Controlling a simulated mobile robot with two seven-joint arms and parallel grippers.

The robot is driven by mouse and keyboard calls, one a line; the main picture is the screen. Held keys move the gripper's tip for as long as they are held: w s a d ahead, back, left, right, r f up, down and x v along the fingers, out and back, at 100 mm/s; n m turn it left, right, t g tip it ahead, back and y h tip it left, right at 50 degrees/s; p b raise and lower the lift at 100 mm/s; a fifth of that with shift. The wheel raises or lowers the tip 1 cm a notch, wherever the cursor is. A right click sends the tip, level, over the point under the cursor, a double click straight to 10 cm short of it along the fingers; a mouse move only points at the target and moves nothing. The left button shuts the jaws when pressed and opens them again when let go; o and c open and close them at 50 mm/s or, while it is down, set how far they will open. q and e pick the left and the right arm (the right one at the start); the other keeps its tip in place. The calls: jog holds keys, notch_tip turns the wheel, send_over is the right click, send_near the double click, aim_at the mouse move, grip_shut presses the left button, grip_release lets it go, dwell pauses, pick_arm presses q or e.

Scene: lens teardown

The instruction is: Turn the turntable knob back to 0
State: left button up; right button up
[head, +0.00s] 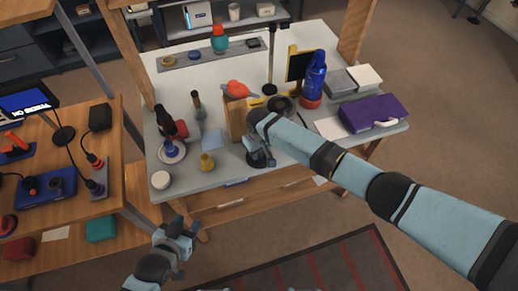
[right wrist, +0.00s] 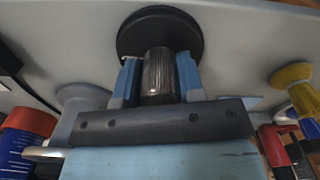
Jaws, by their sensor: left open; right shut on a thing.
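The black ribbed knob (right wrist: 158,72) stands on a round black base (right wrist: 188,28) in the right wrist view. A small pale mark shows on the knob near its end; no number or scale can be read. My right gripper (right wrist: 159,82) is shut on the knob, with a blue finger on each side. In the head view, my right gripper (head: 262,147) is at the front middle of the workbench, and it largely hides the knob. My left gripper (head: 180,228) is open and empty, in front of the workbench and below its front edge.
A wooden side table (head: 115,152) stands at left.

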jog(key=n, duration=0.5)
jog(key=shift+n, duration=0.4)
dwell(0.4)
jog(key=o, duration=0.9)
jog(key=shift+r, duration=0.1)
notch_tip(320, 180, up, 14)
jog(key=shift+f, duration=0.15)
